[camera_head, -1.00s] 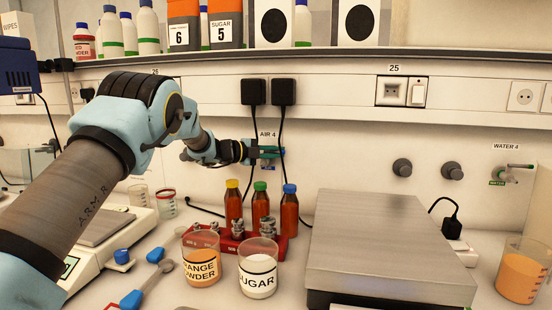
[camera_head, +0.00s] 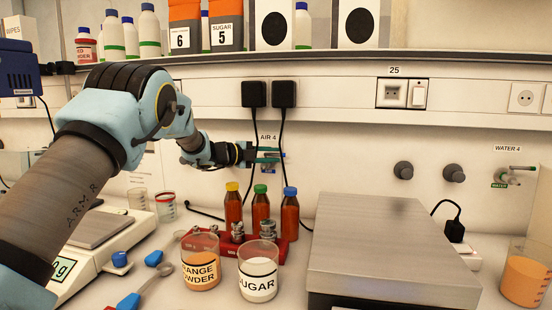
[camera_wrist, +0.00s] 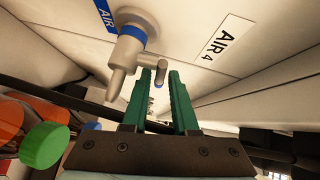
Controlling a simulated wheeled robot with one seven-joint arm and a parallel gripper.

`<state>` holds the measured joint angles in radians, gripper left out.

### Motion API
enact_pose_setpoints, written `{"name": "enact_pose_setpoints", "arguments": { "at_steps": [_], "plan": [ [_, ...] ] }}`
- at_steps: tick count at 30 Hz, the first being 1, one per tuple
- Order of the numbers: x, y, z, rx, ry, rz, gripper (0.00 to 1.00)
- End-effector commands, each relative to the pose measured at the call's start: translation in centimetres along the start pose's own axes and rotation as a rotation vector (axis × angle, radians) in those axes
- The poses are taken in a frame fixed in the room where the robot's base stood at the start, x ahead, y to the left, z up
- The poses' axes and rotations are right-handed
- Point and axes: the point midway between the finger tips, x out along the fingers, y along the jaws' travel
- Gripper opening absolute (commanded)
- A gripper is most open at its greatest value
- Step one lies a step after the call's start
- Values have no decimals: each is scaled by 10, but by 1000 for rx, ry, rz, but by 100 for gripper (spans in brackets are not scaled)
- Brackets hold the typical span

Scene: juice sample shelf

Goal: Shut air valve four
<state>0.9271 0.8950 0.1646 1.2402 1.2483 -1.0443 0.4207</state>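The air valve four (camera_wrist: 130,45) is a grey fitting with a blue ring on the wall. Its short handle (camera_wrist: 161,72) points toward my gripper in the wrist view. The label AIR 4 (camera_wrist: 228,47) is beside it; this label also shows in the head view (camera_head: 268,137). My gripper (camera_wrist: 159,76) has green fingers, apart, with the handle's end between or just beyond the tips. I cannot tell whether they touch it. In the head view my gripper (camera_head: 270,155) is at the wall just below the label and hides part of the valve.
Three capped bottles (camera_head: 261,213) in a red rack stand below my gripper. Two black plugs (camera_head: 268,94) hang cords close by the valve. Beakers of orange powder (camera_head: 201,270) and sugar (camera_head: 258,272) stand in front. A metal-topped box (camera_head: 370,245) is at right.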

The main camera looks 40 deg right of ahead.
Motion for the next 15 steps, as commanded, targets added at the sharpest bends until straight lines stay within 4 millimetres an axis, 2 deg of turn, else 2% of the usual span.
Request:
{"name": "enact_pose_setpoints", "arguments": {
  "at_steps": [9,15],
  "plan": [
    [-63,3,2,0,-5,-1,27],
    [-85,2,1,0,-3,1,27]
  ]
}}
